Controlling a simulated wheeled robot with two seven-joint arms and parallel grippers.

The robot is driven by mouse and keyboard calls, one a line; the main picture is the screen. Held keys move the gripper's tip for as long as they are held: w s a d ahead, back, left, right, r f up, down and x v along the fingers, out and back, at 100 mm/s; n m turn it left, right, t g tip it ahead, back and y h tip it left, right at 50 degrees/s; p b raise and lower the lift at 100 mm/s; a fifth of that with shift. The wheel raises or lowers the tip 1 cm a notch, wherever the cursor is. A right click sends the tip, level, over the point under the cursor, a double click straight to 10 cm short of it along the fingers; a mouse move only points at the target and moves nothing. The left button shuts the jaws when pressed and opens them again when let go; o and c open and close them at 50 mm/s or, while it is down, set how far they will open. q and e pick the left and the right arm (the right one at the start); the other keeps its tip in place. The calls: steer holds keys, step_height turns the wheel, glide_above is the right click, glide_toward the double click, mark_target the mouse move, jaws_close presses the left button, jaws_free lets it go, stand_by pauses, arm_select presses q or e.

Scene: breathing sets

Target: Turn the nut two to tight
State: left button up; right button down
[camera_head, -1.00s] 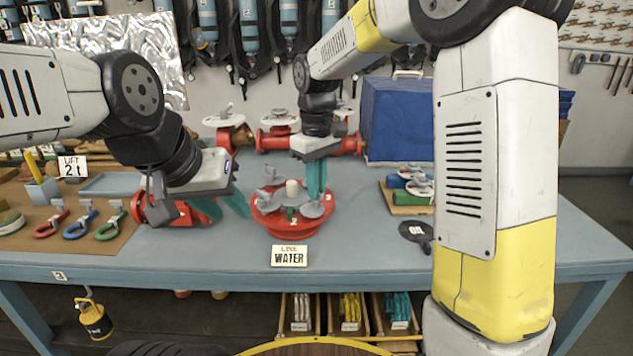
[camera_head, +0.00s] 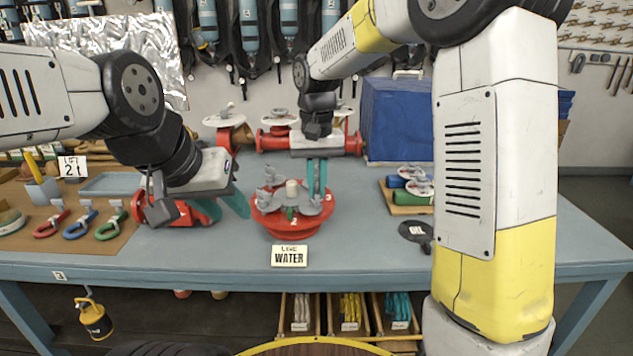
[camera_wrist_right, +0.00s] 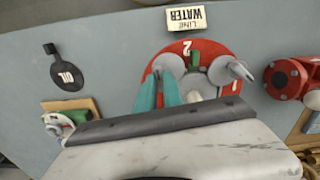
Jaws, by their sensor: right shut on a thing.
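A round red flange (camera_head: 285,228) sits on the bench with grey nuts around a pale central stub (camera_head: 292,188) and numbers on its rim. My right gripper (camera_head: 316,190) comes down from above, shut on a grey nut (camera_head: 312,207) at the flange's right side, between the marks 2 and 3. In the right wrist view its teal fingers (camera_wrist_right: 159,92) reach the same nut (camera_wrist_right: 168,64), beside the mark 2 on the red flange (camera_wrist_right: 207,48). The fingers partly hide the nut, and I cannot tell its number for certain. My left gripper (camera_head: 222,206) is open and empty, left of the flange.
A WATER sign (camera_head: 289,256) stands in front of the flange. A red pipe (camera_head: 272,141) and a blue box (camera_head: 397,120) stand behind. An OIL tag (camera_head: 416,233) lies to the right, colored carabiners (camera_head: 80,226) to the left. The bench front right is clear.

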mark_target(317, 191)
steer(key=m, duration=0.5)
steer(key=shift+m, duration=2.4)
steer(key=c, duration=1.5)
jaws_free()
step_height(317, 191, up, 8)
steer(key=shift+f, duration=0.1)
